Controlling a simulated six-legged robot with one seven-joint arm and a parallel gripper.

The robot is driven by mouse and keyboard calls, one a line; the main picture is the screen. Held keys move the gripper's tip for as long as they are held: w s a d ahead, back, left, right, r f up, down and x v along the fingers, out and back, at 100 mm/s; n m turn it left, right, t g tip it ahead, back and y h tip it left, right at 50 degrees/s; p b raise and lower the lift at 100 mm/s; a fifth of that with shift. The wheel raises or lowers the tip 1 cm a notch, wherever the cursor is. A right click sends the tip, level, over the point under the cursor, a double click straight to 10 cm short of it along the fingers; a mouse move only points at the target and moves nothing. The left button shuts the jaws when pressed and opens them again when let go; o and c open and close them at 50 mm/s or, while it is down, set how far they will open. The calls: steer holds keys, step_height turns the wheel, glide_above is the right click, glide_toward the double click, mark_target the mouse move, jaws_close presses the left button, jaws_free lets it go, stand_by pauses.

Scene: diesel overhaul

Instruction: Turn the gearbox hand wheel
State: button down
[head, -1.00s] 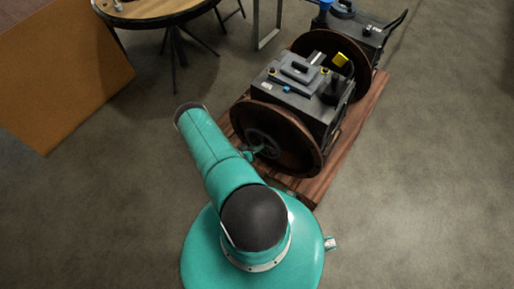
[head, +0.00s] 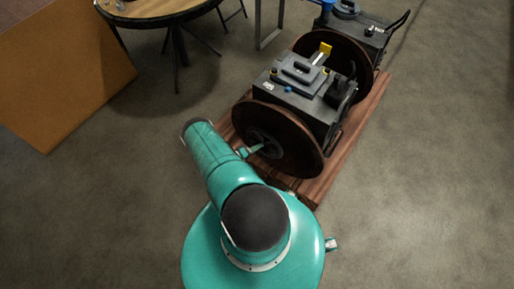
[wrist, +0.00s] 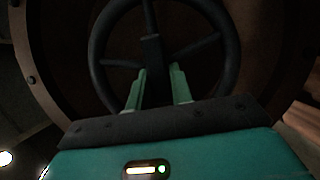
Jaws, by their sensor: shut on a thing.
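The black spoked hand wheel (wrist: 234,40) fills the upper middle of the wrist view, in front of a large round rusty-brown disc (wrist: 50,70). In the head view the hand wheel (head: 262,138) sits on the near face of the brown disc (head: 292,142) of the dark gearbox (head: 310,95). My gripper (head: 250,151) reaches it from the left, small and partly hidden by my arm.
The gearbox stands on a wooden pallet (head: 345,150). A yellow plate (head: 325,48) stands above its top. Another dark machine (head: 360,32) is behind. A round table (head: 150,12) and an orange-brown panel (head: 65,70) are at left. Floor right of the pallet is clear.

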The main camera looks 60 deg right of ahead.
steer(key=shift+a, duration=0.1)
steer(key=c, duration=1.2)
jaws_free()
steer(key=shift+c, duration=0.2)
steer(key=v, duration=1.3)
steer(key=shift+w+a, duration=0.15)
steer(key=shift+a, duration=0.2)
